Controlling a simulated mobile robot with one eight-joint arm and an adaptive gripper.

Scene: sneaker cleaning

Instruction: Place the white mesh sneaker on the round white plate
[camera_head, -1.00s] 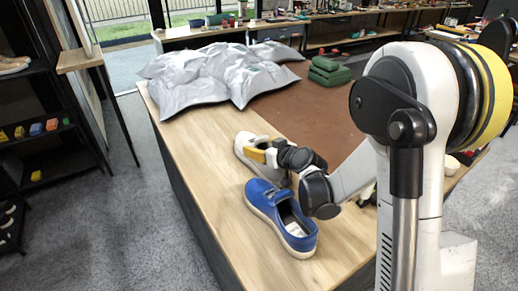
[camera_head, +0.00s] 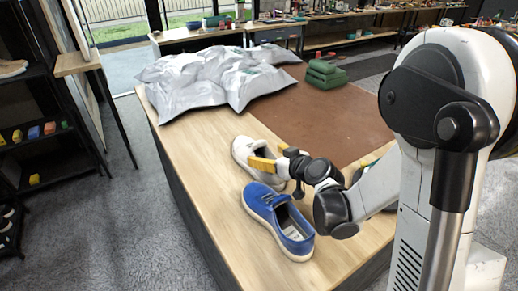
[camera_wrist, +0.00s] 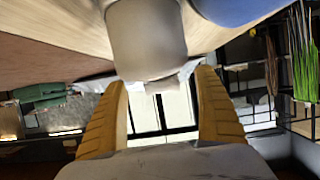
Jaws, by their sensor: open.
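The white mesh sneaker (camera_head: 244,150) lies on the wooden part of the table in the head view, its toe towards the bags. My gripper (camera_head: 268,157) is open, with yellow fingers at the sneaker's heel end, hiding part of it. In the wrist view, a pale rounded part of the sneaker (camera_wrist: 147,40) shows just beyond and between the fingertips of my gripper (camera_wrist: 163,80). No grip on it shows; whether a finger touches it, I cannot tell. I cannot make out the round white plate in either current view.
A blue shoe (camera_head: 278,222) stands close to the sneaker, nearer the camera; its blue side also shows in the wrist view (camera_wrist: 235,10). Grey bags (camera_head: 210,78) cover the table's far end. A folded green cloth (camera_head: 325,73) lies on the brown mat (camera_head: 330,115).

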